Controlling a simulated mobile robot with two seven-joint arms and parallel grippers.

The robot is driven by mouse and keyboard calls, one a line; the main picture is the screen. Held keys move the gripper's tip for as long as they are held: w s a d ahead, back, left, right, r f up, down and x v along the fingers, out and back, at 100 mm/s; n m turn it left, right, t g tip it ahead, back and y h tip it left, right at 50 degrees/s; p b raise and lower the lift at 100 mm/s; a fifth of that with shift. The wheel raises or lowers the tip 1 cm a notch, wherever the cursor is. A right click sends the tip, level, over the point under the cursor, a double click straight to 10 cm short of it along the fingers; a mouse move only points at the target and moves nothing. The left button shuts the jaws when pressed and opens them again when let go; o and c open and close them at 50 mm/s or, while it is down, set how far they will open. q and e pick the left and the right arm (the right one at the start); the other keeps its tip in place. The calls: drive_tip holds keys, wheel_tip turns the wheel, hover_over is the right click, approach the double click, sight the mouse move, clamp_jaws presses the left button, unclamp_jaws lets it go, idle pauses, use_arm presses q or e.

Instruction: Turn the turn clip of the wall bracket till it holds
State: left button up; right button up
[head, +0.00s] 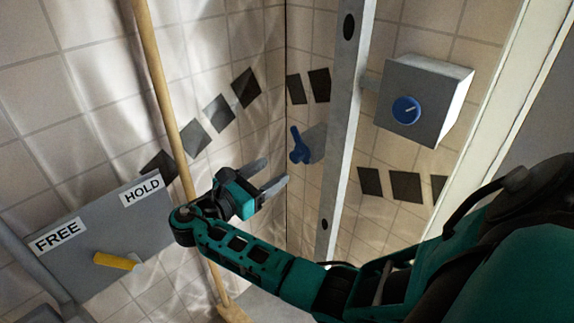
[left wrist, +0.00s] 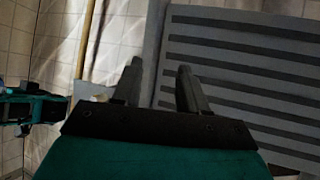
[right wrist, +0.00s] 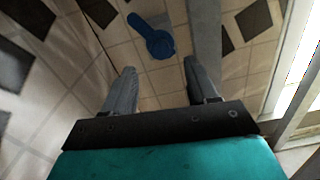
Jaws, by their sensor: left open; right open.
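The blue turn clip (head: 299,147) has a round hub and one arm pointing up and slightly left. It sits by a small grey bracket plate (head: 316,142) on the tiled wall, left of the metal post. In the right wrist view the clip (right wrist: 155,40) lies beyond the fingertips, between them and apart from them. My right gripper (head: 273,173) is open and empty, below and left of the clip in the head view. My left gripper (left wrist: 158,75) is open and empty, shown only in the left wrist view, before a dark-slotted grey panel (left wrist: 240,15).
A metal post (head: 343,130) stands right of the clip. A grey box (head: 432,78) with a blue knob (head: 406,110) is beyond it. A wooden pole (head: 165,90) stands left. A FREE/HOLD board (head: 80,240) with a yellow lever (head: 115,261) is at lower left.

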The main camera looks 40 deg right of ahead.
sight(293, 157)
drive_tip(key=d, duration=0.2)
drive_tip(key=d+b, duration=0.1)
drive_tip(key=d, duration=0.3)
drive_tip(key=shift+w+d, duration=0.15)
drive_tip(key=shift+w, duration=0.1)
drive_tip(key=c, duration=1.1)
